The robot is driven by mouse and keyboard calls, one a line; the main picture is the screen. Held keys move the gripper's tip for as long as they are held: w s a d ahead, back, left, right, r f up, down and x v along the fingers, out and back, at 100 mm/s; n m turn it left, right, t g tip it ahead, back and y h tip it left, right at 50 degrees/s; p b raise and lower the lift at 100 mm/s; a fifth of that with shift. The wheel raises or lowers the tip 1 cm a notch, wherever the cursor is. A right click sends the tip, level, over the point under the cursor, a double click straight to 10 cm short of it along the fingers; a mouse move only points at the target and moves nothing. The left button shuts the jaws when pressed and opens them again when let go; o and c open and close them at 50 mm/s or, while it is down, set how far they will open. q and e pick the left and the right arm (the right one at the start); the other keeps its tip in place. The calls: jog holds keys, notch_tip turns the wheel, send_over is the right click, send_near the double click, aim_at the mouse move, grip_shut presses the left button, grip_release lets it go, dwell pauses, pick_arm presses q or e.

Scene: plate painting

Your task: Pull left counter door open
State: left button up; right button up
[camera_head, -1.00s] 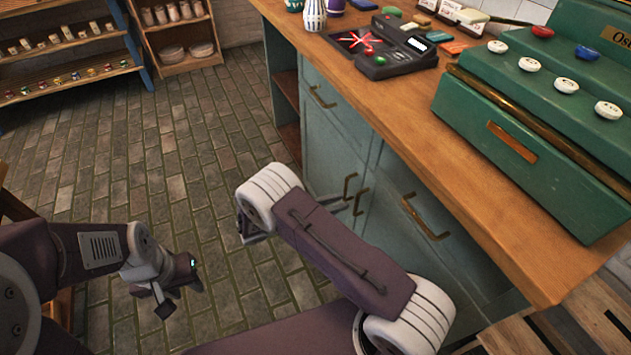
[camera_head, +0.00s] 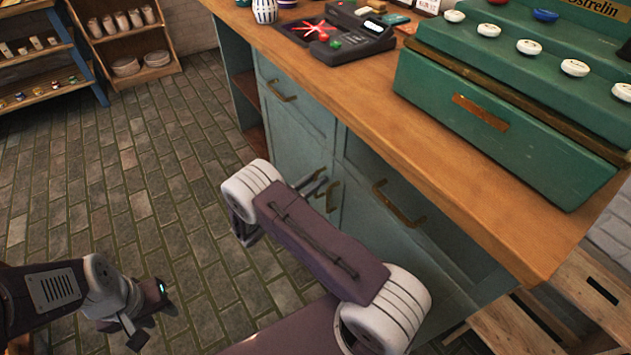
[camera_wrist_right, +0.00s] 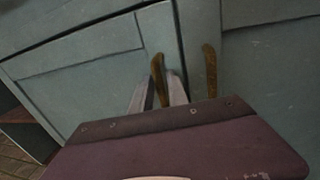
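The left counter door (camera_head: 295,155) is blue-grey and looks closed in its frame in the head view. Its brass handle (camera_wrist_right: 158,80) stands upright in the right wrist view. My right gripper (camera_wrist_right: 160,90) has one finger on each side of this handle; whether they press on it I cannot tell. In the head view the right gripper (camera_head: 315,183) is at the handle, partly hidden by my wrist. A second brass handle (camera_wrist_right: 209,72) is just right of it, on the neighbouring door. My left gripper (camera_head: 152,318) is open and empty over the floor, away from the counter.
A drawer handle (camera_head: 282,92) and another handle (camera_head: 398,205) are on the front. Shelves (camera_head: 130,50) stand at the back left. The brick floor (camera_head: 150,190) is clear.

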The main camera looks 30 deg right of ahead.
grip_shut()
dwell(1.4)
